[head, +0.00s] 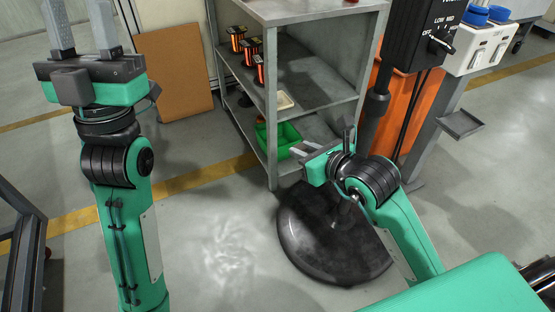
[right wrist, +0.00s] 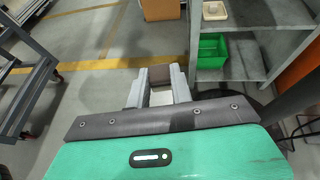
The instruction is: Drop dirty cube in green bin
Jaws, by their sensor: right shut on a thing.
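The green bin (head: 283,138) sits on the lower shelf of the grey rack; it also shows in the right wrist view (right wrist: 212,50), right of the fingers. My right gripper (head: 304,149) is in front of the rack, close to the bin in the head view. In the right wrist view its fingers (right wrist: 160,82) are shut on a brownish cube (right wrist: 160,75) at their tips. The cube cannot be made out in the head view. My left gripper (head: 80,25) is raised at the left, fingers apart and empty.
The grey rack (head: 272,150) has posts and shelves around the bin. A pale tray (head: 285,101) and several copper-wound parts (head: 238,40) sit on the shelf above. A black round base (head: 330,240) stands on the floor before it. An orange panel (head: 400,110) is at right.

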